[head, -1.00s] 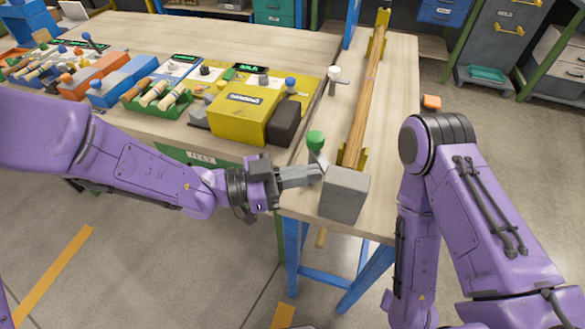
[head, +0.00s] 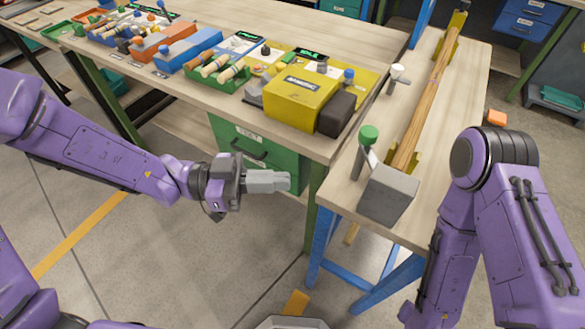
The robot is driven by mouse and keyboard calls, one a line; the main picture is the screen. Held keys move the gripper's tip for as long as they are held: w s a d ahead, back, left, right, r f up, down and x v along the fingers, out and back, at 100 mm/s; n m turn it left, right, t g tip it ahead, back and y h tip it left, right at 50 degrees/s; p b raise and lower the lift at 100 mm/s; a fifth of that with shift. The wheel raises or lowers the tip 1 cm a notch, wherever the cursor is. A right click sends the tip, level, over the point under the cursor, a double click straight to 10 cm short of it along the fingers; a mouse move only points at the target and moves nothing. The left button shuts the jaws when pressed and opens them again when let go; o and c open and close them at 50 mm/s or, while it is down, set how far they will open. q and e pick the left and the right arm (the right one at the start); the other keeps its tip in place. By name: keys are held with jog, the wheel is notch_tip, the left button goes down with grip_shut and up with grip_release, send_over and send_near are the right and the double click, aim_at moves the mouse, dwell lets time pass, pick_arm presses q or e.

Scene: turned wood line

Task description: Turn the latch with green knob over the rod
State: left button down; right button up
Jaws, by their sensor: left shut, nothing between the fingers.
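The latch with the green knob (head: 369,132) stands on the narrow bench, left of the near end of the wooden rod (head: 427,95). Its knob is up and beside the rod in the head view, not over it. The rod lies lengthwise in yellow holders, with a grey block (head: 388,196) at its near end. My left gripper (head: 285,181) is shut and empty, off the bench to the left of the latch and apart from it. My right arm comes in at the right, but its gripper is out of the picture.
A second latch with a white knob (head: 397,72) stands farther along the rod's left side. A yellow box (head: 300,100) with a dark block (head: 337,113) sits on the workbench to the left. An orange block (head: 496,118) is beyond the narrow bench's right edge.

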pick_arm(q)
notch_tip(320, 180, up, 2)
jog(key=n+t+p, duration=0.2)
jog(key=n+p, duration=0.1)
jog(key=p, duration=0.2)
jog(key=m+t+p, duration=0.1)
jog(key=m+p, duration=0.1)
jog(key=p, duration=0.3)
send_near(368, 164)
jog(key=shift+y, duration=0.4)
jog(key=x, duration=0.6)
jog(key=shift+d+r, duration=0.15)
jog(key=shift+r, duration=0.1)
jog(key=shift+d+f, duration=0.15)
jog(key=shift+d, duration=0.1)
pick_arm(e)
notch_tip(368, 164, up, 12)
